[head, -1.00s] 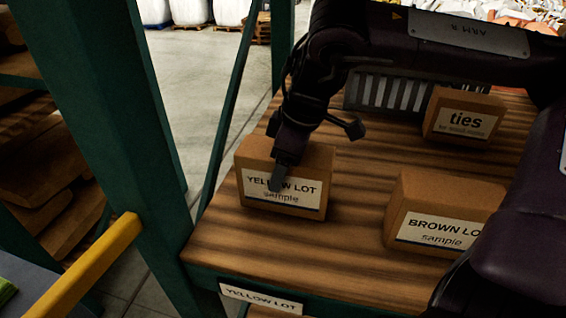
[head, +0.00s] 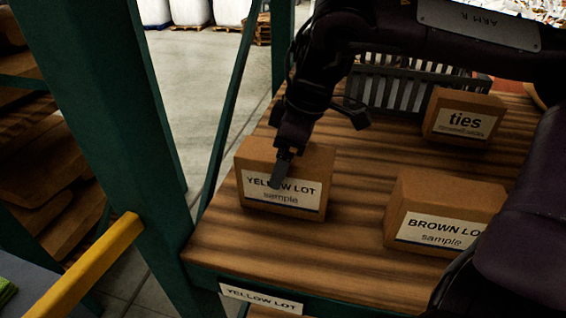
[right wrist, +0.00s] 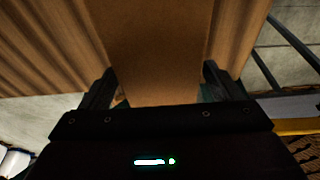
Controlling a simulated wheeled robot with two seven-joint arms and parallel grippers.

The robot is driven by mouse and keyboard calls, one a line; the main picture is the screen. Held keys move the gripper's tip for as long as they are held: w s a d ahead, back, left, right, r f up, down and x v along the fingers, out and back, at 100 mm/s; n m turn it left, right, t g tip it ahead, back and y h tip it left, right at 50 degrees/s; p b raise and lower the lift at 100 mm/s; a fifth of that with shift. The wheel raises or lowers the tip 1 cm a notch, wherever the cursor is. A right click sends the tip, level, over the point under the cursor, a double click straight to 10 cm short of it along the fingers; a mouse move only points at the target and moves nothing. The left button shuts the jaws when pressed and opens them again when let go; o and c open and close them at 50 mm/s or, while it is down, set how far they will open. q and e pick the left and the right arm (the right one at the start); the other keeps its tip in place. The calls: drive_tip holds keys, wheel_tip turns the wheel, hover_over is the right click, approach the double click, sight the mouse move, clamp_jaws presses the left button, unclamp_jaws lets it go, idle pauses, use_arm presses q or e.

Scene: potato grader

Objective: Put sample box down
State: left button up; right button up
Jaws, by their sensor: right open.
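The yellow lot sample box (head: 310,160), a brown carton with a white "YELLOW LOT sample" label, stands upright on the striped wooden shelf (head: 345,235), near its left end. My right gripper (head: 281,170) is at this box from above, with one dark finger showing in front of the label. In the right wrist view the box's plain cardboard (right wrist: 158,50) lies between the two spread fingers of the right gripper (right wrist: 161,80). The gripper is open; whether a finger touches the box cannot be told. My left gripper is not in view.
A brown lot sample box (head: 445,205) stands to the right on the shelf, with a "ties" box (head: 464,118) behind it. A grey slatted crate (head: 405,85) stands at the back. A green post (head: 125,120) and yellow rail (head: 85,265) are at the left.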

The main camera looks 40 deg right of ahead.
drive_tip(key=v, duration=1)
drive_tip(key=shift+s+p, duration=0.15)
drive_tip(key=shift+p, duration=0.2)
drive_tip(key=shift+f, duration=0.1)
